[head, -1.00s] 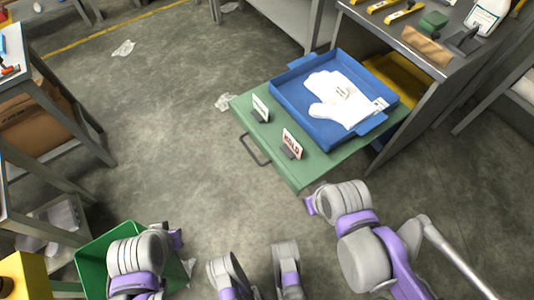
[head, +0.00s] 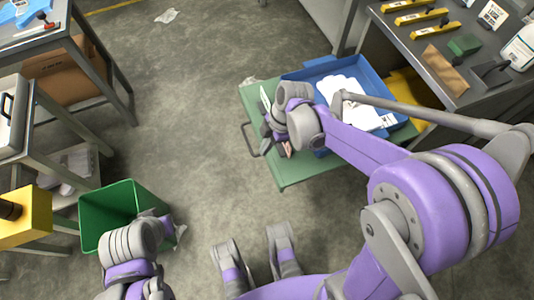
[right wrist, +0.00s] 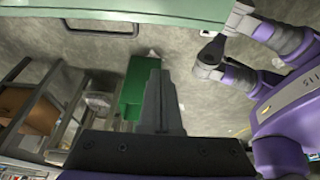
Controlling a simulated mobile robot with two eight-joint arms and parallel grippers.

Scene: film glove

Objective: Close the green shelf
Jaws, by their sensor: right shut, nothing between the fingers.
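The green shelf (head: 300,175) is pulled out from under the workbench at right, with a dark bar handle (head: 250,140) on its front edge. Its edge and handle also show at the top of the right wrist view (right wrist: 180,12). A blue tray (head: 367,68) with a white glove (head: 352,92) rests on it. My right gripper (head: 270,130) is over the shelf's front left part, close to the handle; contact cannot be told. In the right wrist view its fingers (right wrist: 160,100) are together and empty. My left gripper (head: 168,228) is by the green bin, its fingers unclear.
The green bin (head: 100,205) stands on the floor at lower left. The workbench (head: 420,55) carries yellow tools and a white bottle (head: 522,48). Side tables (head: 60,45) line the left. My right arm covers part of the shelf and tray. Floor left of the shelf is clear.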

